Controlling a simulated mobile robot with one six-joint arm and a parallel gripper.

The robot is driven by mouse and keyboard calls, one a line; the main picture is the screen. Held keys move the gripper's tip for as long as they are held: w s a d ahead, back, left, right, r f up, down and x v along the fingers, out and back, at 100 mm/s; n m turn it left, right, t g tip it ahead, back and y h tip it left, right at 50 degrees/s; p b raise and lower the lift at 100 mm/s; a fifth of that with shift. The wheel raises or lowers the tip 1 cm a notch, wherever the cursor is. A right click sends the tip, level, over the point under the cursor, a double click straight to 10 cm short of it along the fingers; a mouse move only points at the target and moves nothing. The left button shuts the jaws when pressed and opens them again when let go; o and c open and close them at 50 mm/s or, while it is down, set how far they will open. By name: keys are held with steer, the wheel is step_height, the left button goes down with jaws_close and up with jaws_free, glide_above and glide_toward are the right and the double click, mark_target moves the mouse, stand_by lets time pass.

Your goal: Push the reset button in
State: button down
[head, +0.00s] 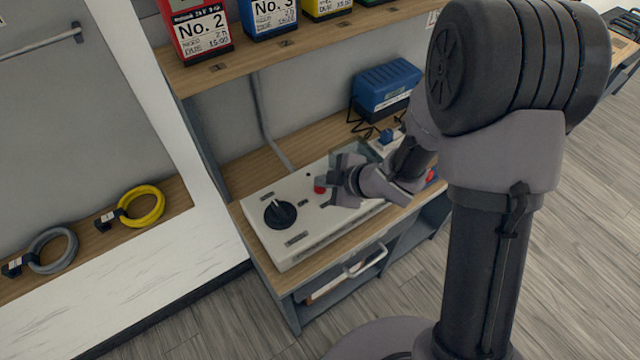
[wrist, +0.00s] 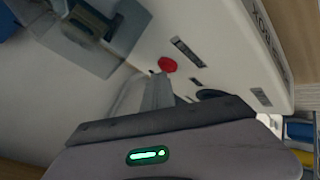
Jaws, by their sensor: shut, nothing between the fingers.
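A white control box (head: 305,215) lies on a wooden bench and carries a round red button (head: 319,186) and a black rotary knob (head: 279,213). The red button also shows in the wrist view (wrist: 167,65), beside dark label plates too small to read. My gripper (head: 334,178) is shut and empty, low over the box beside the red button. In the wrist view its fingertips (wrist: 156,76) appear just short of the button; I cannot tell whether they touch it. The knob is mostly hidden there behind my gripper. Another red part (head: 431,175) shows behind my arm.
A blue unit (head: 386,86) with black cables stands behind the box. Yellow (head: 141,206) and grey (head: 52,248) cable coils lie left. A drawer handle (head: 365,263) sticks out below.

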mark_target(323, 191)
stand_by(0.4)
steer(key=shift+r+p, duration=1)
steer(key=shift+r, duration=0.05)
step_height(323, 191, up, 5)
steer(key=p, duration=0.4)
